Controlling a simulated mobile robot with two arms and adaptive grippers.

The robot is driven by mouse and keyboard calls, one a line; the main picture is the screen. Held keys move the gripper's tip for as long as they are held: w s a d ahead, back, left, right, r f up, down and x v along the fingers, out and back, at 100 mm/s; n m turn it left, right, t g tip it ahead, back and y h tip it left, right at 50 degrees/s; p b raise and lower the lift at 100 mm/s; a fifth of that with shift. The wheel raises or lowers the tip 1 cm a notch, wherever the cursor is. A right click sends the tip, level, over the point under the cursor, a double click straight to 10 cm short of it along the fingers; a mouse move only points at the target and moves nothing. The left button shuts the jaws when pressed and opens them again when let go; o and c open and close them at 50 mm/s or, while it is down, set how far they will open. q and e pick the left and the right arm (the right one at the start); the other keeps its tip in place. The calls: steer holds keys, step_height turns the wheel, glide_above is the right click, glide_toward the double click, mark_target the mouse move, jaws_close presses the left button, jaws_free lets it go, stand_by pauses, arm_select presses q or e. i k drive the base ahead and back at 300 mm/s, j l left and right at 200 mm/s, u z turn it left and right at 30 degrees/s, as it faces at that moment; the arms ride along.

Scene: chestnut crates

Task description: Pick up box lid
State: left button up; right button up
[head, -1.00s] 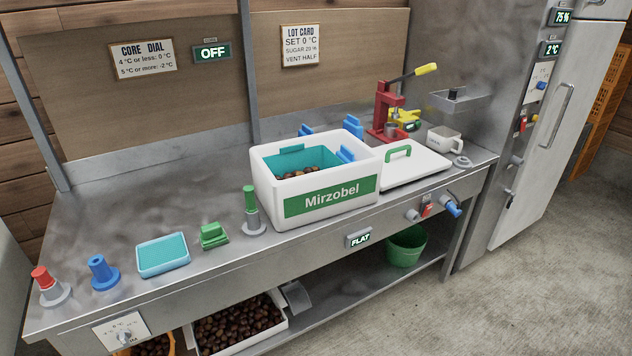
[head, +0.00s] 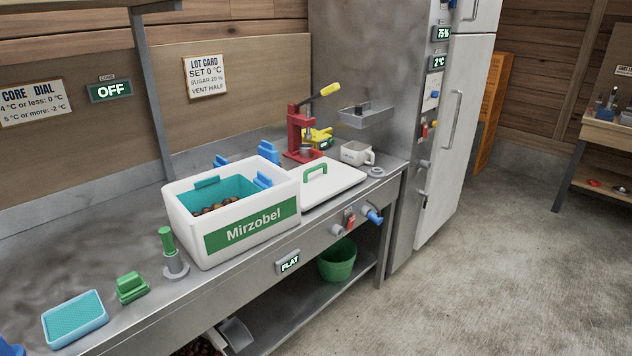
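The box lid (head: 341,180) is a flat white panel with a green handle (head: 315,170) on top. It lies on the steel bench, just right of the white box (head: 183,225) labelled Mirzobel. The box is open at the top, with a teal inside and chestnuts (head: 214,205) in it. Blue blocks show at its rim. Neither of my grippers is in the head view.
A red press (head: 300,135) with a yellow-tipped lever stands behind the lid. A green bucket (head: 337,262) is on the lower shelf. The floor at right is clear.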

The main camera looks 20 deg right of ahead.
mark_target(324, 178)
steer(key=i+l+u, duration=0.1)
steer(key=l, duration=0.25)
steer(key=i+l+u, duration=0.15)
steer(key=i+l, duration=0.15)
steer(key=i+l+u, duration=0.1)
steer(key=l, duration=0.3)
steer(key=i, duration=0.1)
